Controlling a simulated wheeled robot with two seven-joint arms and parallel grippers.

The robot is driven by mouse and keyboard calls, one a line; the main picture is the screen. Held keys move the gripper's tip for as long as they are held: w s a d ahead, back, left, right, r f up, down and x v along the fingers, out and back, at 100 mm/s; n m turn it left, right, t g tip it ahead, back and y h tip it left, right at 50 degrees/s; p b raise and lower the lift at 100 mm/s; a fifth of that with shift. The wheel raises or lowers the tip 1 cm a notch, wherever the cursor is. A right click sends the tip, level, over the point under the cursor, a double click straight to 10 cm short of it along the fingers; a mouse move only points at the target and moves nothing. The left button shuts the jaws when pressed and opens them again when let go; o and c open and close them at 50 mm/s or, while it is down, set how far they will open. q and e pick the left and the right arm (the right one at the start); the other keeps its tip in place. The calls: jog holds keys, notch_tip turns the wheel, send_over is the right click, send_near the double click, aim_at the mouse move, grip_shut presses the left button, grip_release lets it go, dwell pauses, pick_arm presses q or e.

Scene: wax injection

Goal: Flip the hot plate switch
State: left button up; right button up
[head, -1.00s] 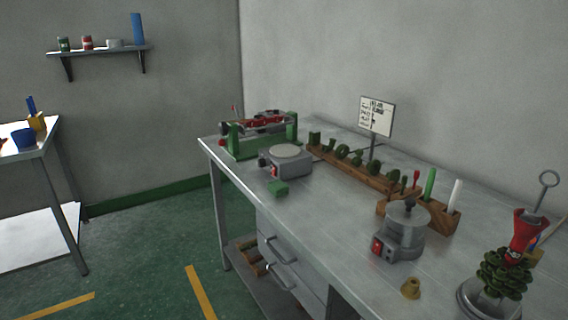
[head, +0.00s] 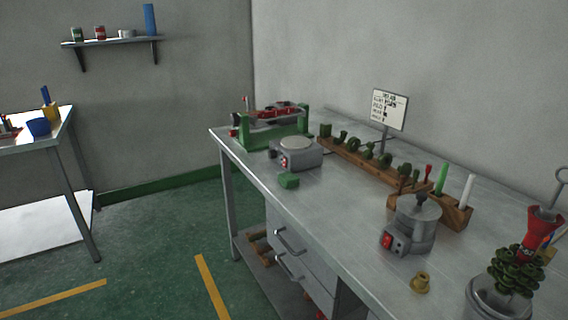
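The hot plate (head: 308,158) is a grey box with a round pale disc on top. It stands on the metal workbench (head: 341,210), near its left end. A small red switch (head: 284,160) shows on its front face beside a dark knob; its position is too small to tell. Neither of my grippers is in view.
The floor left of the bench is open.

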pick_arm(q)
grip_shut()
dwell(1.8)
